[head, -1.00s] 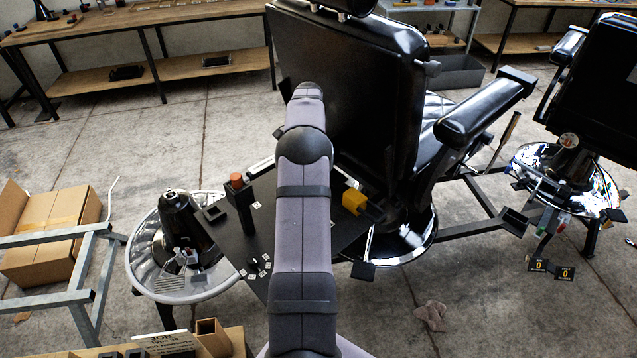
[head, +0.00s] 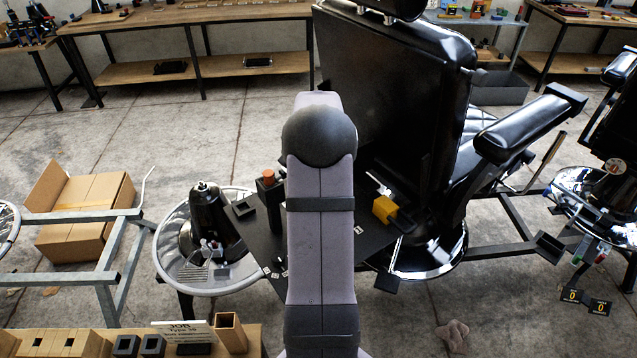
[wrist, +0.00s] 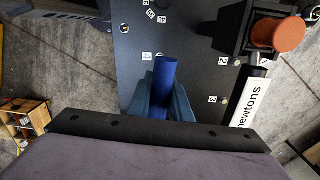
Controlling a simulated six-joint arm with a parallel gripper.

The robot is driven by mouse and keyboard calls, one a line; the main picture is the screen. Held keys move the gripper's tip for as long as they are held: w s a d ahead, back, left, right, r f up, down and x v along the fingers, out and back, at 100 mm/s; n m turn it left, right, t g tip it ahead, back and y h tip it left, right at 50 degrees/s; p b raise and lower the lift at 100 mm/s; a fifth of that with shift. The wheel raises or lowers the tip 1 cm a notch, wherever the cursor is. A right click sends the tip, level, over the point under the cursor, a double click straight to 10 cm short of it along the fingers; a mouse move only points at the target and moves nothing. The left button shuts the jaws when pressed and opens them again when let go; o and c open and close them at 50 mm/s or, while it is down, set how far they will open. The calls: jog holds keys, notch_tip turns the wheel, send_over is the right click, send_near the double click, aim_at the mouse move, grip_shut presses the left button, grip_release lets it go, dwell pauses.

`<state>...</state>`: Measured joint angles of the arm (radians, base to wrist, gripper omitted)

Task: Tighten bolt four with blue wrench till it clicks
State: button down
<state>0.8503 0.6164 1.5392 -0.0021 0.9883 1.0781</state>
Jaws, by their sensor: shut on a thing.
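My gripper (wrist: 163,100) is shut on the blue wrench (wrist: 166,72), whose round blue end rises between the fingers over the black plate (wrist: 195,50). The wrench's lower end is hidden. A white label (wrist: 147,56) lies close beside the blue end; its number is not readable, and I cannot tell which bolt is bolt four or whether the wrench sits on it. Labels 2 (wrist: 222,61) and 3 (wrist: 213,99) lie to the right, with small bolts beside them. In the head view the black plate (head: 345,245) shows, but my arm hides the gripper and wrench.
A post with an orange cap (wrist: 276,33) stands at the right, near a bar marked "newtons" (wrist: 248,100). A yellow block (head: 384,209) is on the plate's right side. The black barber chair (head: 395,90) rises behind. A cardboard box (head: 85,215) is on the floor at left.

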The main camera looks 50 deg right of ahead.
jog(key=shift+s+a+f, duration=0.25)
jog(key=shift+f, duration=0.1)
jog(key=shift+w+d+n, duration=0.25)
jog(key=shift+n, duration=0.25)
jog(key=shift+f+b, duration=1.75)
jog(key=shift+f, duration=1.45)
jog(key=shift+f, duration=0.7)
jog(key=m, duration=0.4)
jog(key=shift+m+p, duration=0.3)
jog(key=shift+p, duration=0.05)
